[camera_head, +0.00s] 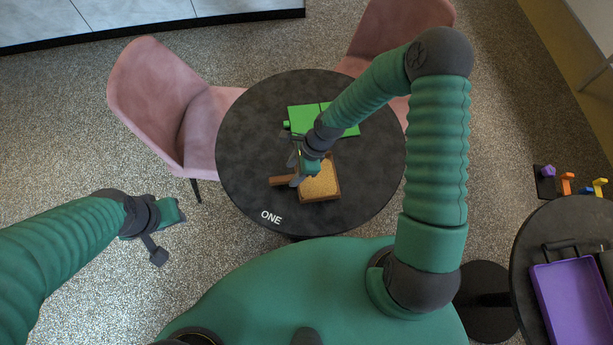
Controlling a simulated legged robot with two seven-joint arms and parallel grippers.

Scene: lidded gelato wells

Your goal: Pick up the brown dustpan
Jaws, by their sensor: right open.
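The brown dustpan (279,181) lies on the round dark table marked ONE (245,150). Its handle points left and its square pan holds yellowish grainy stuff. My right gripper (294,170) is open, over the place where the handle meets the pan. Its fingers and wrist hide part of the pan's left and upper edge. I cannot tell whether the fingers touch the dustpan. My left gripper (164,232) is away from the table, over the floor at the left.
A flat green object (304,116) lies behind the dustpan, partly hidden by my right arm. Pink chairs (155,90) stand behind the table. The table's left side is clear.

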